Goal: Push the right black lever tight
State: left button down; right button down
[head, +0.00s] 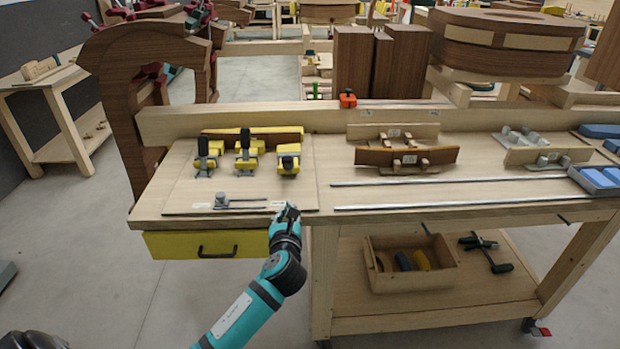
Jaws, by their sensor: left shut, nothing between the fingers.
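Several yellow-and-grey clamps stand in a row at the left of the workbench. The left black lever (203,146) and the middle black lever (245,138) stand upright. The right black lever (289,148) looks lower, lying over its yellow clamp (288,166); whether it is tight I cannot tell. A curved brown wooden piece (270,140) lies behind the clamps. My left gripper (290,209) is at the bench's front edge, below and in front of the right clamp, apart from it. It is shut and empty.
The workbench (450,190) has a yellow drawer (205,244) below its front edge. A small grey tool (235,203) lies in front of the clamps. Metal rods (450,180) and brown forms (405,158) lie to the right. A wooden crate (412,278) sits on the lower shelf.

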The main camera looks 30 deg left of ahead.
pick_arm(q)
jog(key=r, duration=0.1)
send_near(288, 168)
jog(key=f, duration=0.1)
jog(key=w+f, duration=0.1)
jog(key=a+f+p, duration=0.1)
jog(key=shift+w+a+f, duration=0.1)
jog(key=shift+w+f, duration=0.15)
jog(key=shift+w, duration=0.1)
jog(key=shift+w+a+r+p, duration=0.55)
jog(key=shift+w+r, duration=0.3)
jog(key=shift+r, duration=0.05)
jog(key=shift+w+a+r, duration=0.25)
jog(key=shift+w, duration=0.15)
jog(key=shift+w, duration=0.1)
